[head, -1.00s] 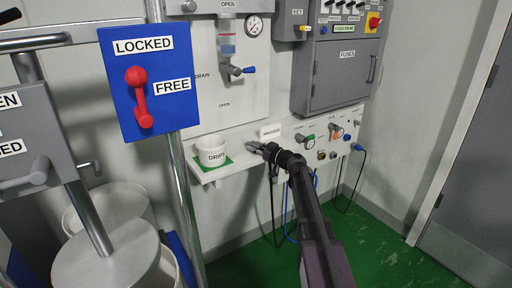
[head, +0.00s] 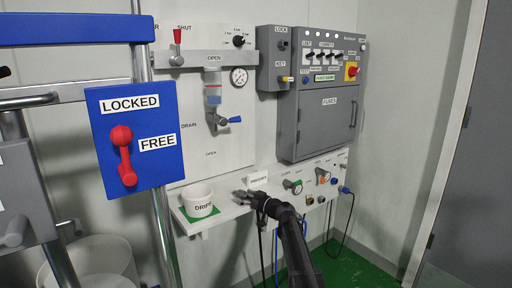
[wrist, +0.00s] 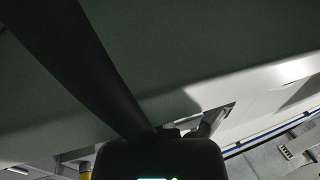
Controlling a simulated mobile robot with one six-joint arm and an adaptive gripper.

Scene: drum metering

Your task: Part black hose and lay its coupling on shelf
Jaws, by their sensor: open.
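My gripper (head: 246,195) is open in the head view, over the right part of the white shelf (head: 222,214), to the right of the white DRIP cup (head: 198,201). A thin black hose (head: 261,242) hangs below the shelf near my arm, with a blue one (head: 276,262) beside it. My gripper and arm hide the upper ends of these hoses, so I cannot make out the coupling. In the wrist view a thick dark bar (wrist: 85,70) crosses the upper left; I cannot tell what it is. No held thing shows.
A small white label card (head: 258,177) stands behind my gripper. A row of valves and sockets (head: 310,187) lies to the right, with a blue plug (head: 345,190) and its hanging black cable. A blue LOCKED/FREE panel (head: 136,135) with a red lever is in the left foreground.

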